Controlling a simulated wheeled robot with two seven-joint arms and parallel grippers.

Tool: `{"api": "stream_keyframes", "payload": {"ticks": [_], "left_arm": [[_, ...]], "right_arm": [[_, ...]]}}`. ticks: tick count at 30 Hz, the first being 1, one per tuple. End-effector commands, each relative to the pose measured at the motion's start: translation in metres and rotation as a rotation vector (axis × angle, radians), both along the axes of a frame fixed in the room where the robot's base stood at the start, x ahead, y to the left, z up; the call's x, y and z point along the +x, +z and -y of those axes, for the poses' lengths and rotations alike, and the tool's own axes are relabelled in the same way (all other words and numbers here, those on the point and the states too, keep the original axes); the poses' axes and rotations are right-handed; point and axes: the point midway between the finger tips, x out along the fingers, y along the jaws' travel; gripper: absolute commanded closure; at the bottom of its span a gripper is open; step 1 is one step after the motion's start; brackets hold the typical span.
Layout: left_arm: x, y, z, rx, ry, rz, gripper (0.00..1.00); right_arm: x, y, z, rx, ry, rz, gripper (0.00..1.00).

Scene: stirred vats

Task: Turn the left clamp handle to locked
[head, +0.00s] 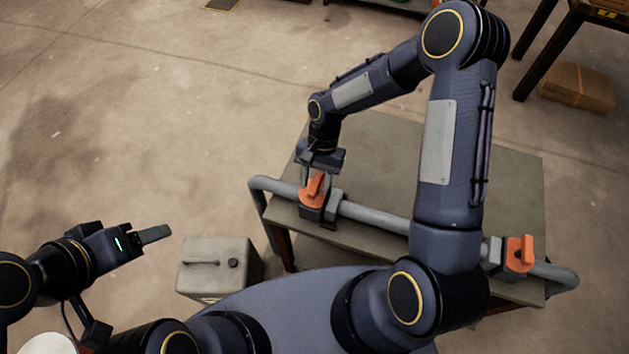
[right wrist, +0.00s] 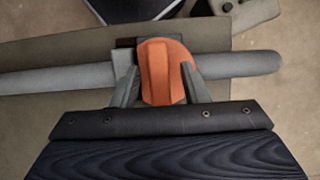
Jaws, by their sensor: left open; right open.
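The left clamp handle (head: 313,188) is an orange lever on a grey clamp block around the pipe (head: 372,219). In the right wrist view the orange handle (right wrist: 162,75) stands between the two fingers of my right gripper (right wrist: 160,88), one on each side. My right gripper (head: 318,174) points down over the handle in the head view, open; whether a finger touches it I cannot tell. My left gripper (head: 157,234) is open and empty over the floor at left, far from the clamps. The right clamp handle (head: 520,254) is also orange and sits near the pipe's right end.
The pipe runs along the front edge of a grey-green table (head: 507,190). A cardboard box (head: 577,88) lies at the back right. The floor at left is mostly clear.

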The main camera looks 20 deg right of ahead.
Motion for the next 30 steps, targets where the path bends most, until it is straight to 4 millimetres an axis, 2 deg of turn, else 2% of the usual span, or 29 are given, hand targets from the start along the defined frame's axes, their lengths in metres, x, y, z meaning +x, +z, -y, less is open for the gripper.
{"api": "stream_keyframes", "payload": {"ticks": [3, 11, 21, 30], "left_arm": [[0.0000, 0.0012, 0.0000, 0.000, 0.000, 0.000, 0.41], [0.0000, 0.0011, 0.0000, 0.000, 0.000, 0.000, 0.41], [0.0000, 0.0011, 0.0000, 0.000, 0.000, 0.000, 0.41], [0.0000, -0.0016, 0.0000, 0.000, 0.000, 0.000, 0.41]], "right_arm": [[-0.0027, -0.0068, -0.0017, 0.001, 0.000, -0.001, 0.59], [-0.0029, -0.0082, -0.0018, 0.001, 0.000, 0.001, 0.59], [-0.0028, -0.0080, -0.0019, 0.001, 0.001, 0.001, 1.00], [-0.0025, -0.0085, -0.0024, 0.001, 0.035, 0.003, 1.00]]}}
